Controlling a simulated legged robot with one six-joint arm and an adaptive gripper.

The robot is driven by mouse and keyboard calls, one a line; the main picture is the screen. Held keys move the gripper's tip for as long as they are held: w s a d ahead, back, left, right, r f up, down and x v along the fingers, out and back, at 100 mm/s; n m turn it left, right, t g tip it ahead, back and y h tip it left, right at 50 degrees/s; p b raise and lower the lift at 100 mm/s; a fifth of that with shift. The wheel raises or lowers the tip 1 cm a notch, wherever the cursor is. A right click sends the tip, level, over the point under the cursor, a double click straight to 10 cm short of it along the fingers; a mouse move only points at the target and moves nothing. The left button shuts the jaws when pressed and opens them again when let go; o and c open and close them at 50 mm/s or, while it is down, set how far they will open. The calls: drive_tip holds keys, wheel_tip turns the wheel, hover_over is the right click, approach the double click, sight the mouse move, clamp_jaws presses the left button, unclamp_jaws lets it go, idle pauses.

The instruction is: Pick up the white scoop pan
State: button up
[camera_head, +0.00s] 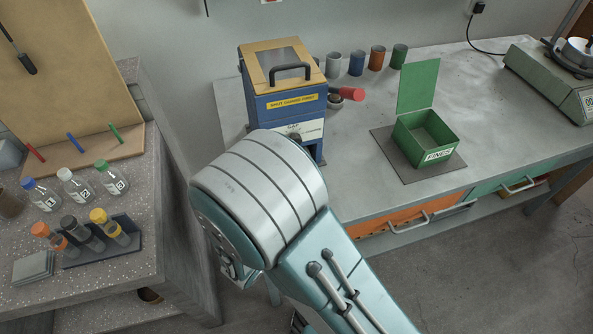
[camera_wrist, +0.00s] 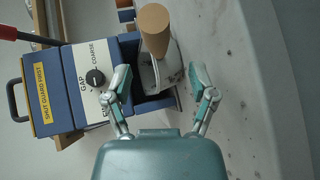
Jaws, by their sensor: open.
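The white scoop pan (camera_wrist: 172,70) shows in the wrist view at the front of a blue machine (camera_wrist: 81,88), partly in its dark recess. Its tan round handle (camera_wrist: 154,30) sticks up toward the camera at the top. My gripper (camera_wrist: 160,78) is open, with one finger on each side of the pan; I cannot tell whether either finger touches it. In the head view my arm hides the gripper and the pan, while the blue machine (camera_head: 262,105) stands behind the arm with its wooden lid down.
A green open box (camera_head: 415,150) stands on a dark mat to the right on the concrete bench (camera_head: 480,115). Several coloured cups stand behind the machine. A scale (camera_head: 550,80) is at far right. A side bench with bottles (camera_head: 75,190) is at left.

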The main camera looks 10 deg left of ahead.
drive_tip(key=shift+x, duration=2.8)
clamp_jaws()
